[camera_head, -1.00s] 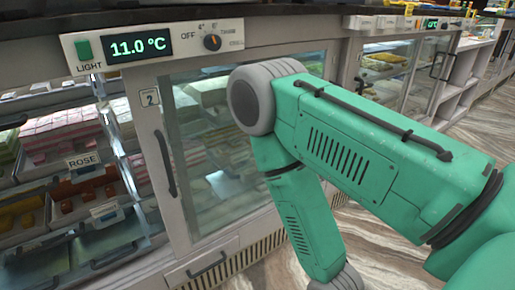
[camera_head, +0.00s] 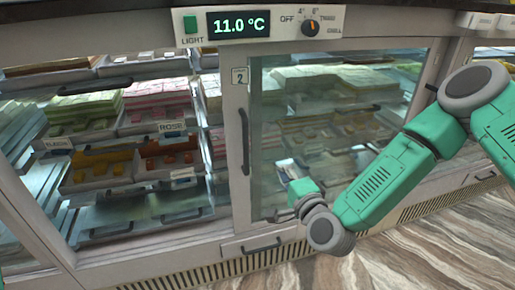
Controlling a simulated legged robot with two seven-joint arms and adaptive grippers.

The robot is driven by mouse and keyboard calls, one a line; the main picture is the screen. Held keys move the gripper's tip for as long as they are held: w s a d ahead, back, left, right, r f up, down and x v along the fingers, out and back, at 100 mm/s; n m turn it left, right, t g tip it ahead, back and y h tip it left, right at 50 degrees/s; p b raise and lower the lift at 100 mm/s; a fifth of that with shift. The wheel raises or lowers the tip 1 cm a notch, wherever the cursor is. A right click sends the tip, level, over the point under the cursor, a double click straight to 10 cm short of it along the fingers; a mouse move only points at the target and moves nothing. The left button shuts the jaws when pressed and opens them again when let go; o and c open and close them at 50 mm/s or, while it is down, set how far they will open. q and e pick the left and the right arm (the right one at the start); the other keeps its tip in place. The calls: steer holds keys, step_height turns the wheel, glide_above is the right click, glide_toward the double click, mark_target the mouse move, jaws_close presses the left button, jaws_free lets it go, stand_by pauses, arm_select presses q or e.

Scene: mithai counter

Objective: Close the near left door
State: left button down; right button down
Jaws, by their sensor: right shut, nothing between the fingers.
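The cooled counter (camera_head: 290,240) has a glass door marked 2 (camera_head: 242,75) with a pale frame. A dark upright handle (camera_head: 244,140) sits on this door's left edge. Left of that frame the front looks open, with sweet trays (camera_head: 160,110) showing clearly; I cannot tell where the near left door's pane stands. My right gripper (camera_head: 272,217) is low in front of door 2, right of and below its handle. It is shut and empty, small and partly hidden by my wrist; contact with the glass cannot be told. My left gripper is out of view.
A control panel (camera_head: 258,24) reading 11.0 °C runs along the top. A drawer front with a dark handle (camera_head: 262,245) and a vent grille (camera_head: 400,212) lie below the doors. Open marble-patterned floor (camera_head: 420,255) is in front. More counter continues right.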

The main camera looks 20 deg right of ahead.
steer(key=r, duration=0.1)
steer(key=b, duration=0.2)
glide_toward(252, 136)
steer(key=w+d, duration=0.3)
steer(key=a, duration=0.1)
steer(key=w+a, duration=0.1)
steer(key=a, duration=0.1)
steer(key=shift+a+f+m, duration=0.15)
steer(key=shift+m, duration=0.15)
steer(key=shift+w+a, duration=0.1)
steer(key=shift+a, duration=0.4)
